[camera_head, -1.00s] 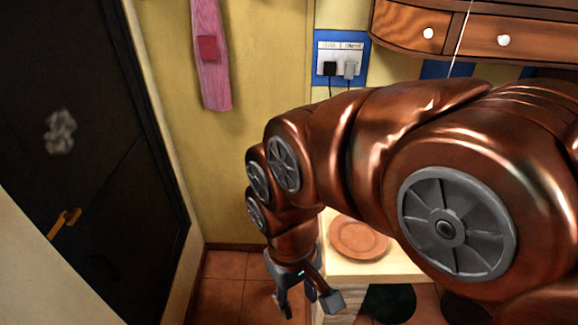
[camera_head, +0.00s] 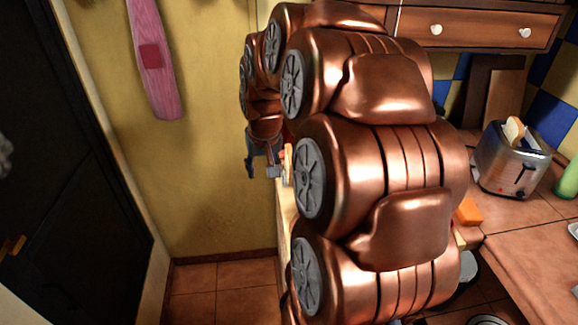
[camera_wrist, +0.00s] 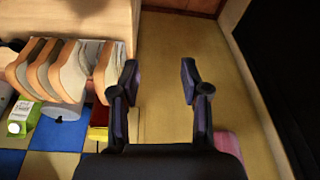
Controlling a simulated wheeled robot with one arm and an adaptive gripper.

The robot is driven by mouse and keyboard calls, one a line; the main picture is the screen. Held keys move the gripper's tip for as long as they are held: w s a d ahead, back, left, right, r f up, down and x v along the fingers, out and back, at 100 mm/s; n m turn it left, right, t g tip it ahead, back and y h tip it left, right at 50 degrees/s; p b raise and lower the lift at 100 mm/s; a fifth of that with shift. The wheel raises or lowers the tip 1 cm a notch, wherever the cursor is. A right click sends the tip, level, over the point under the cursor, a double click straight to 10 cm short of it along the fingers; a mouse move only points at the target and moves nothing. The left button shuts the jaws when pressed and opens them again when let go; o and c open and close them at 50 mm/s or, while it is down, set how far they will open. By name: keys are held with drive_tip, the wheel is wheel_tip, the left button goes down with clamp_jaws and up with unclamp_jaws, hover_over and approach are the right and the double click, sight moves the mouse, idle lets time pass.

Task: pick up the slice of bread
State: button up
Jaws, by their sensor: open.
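A row of several bread slices (camera_wrist: 75,70) with brown crusts stands at the left in the wrist view. The rightmost slice (camera_wrist: 108,72) is close beside my left finger. My gripper (camera_wrist: 160,82) is open, and nothing shows between its fingers, only yellow wall behind. In the head view my gripper (camera_head: 264,168) is beyond my arm, near a tan piece (camera_head: 288,163) that may be bread; my arm hides most of that spot. Another bread slice (camera_head: 514,130) sticks up out of the silver toaster (camera_head: 508,160) on the right counter.
In the wrist view a green and white carton (camera_wrist: 20,118), a pale roll (camera_wrist: 62,111) and a yellow-red box (camera_wrist: 97,122) are by the bread. A dark door (camera_head: 70,190) is at the left. A wooden drawer unit (camera_head: 475,28) hangs above the tiled counter (camera_head: 530,235).

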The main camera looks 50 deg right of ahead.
sight(290, 159)
drive_tip(key=d, duration=0.3)
drive_tip(key=d+m+h, duration=0.1)
drive_tip(key=d, duration=0.3)
drive_tip(key=w+d+m, duration=0.1)
drive_tip(key=d, duration=0.3)
drive_tip(key=shift+d+t, duration=0.25)
drive_tip(key=shift+t, duration=0.15)
drive_tip(key=shift+d+p+x, duration=0.15)
drive_tip(key=shift+p+x, duration=0.5)
drive_tip(key=shift+x, duration=1.25)
drive_tip(key=shift+d+p+x, duration=0.1)
drive_tip(key=shift+p+x, duration=0.5)
drive_tip(key=shift+x, duration=1.3)
drive_tip(key=shift+r, duration=0.1)
clamp_jaws()
